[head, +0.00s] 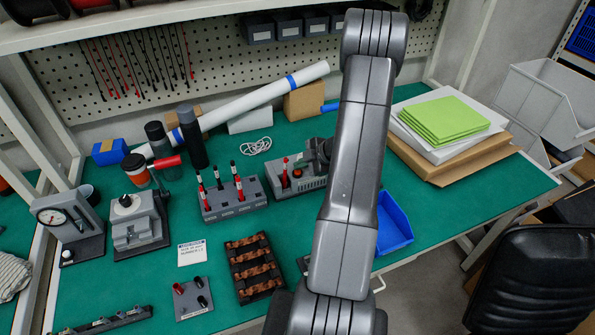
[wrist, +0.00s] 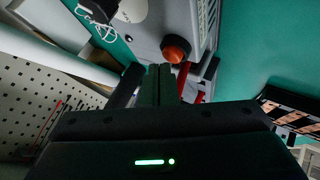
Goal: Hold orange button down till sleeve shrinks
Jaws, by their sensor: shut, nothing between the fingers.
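The orange button (wrist: 176,49) is a round dome on a grey device in the wrist view. In the head view my arm hides much of this area. A red and black upright piece (head: 285,174) stands at the device's left end. Whether it carries the sleeve, and whether that has shrunk, I cannot tell.
A grey rack (head: 235,208) with red and black upright pieces stands left of the device. A dark tray of copper parts (head: 232,264) lies in front. A blue bin (head: 393,222) is right of my arm. A white tube (head: 262,97) leans behind.

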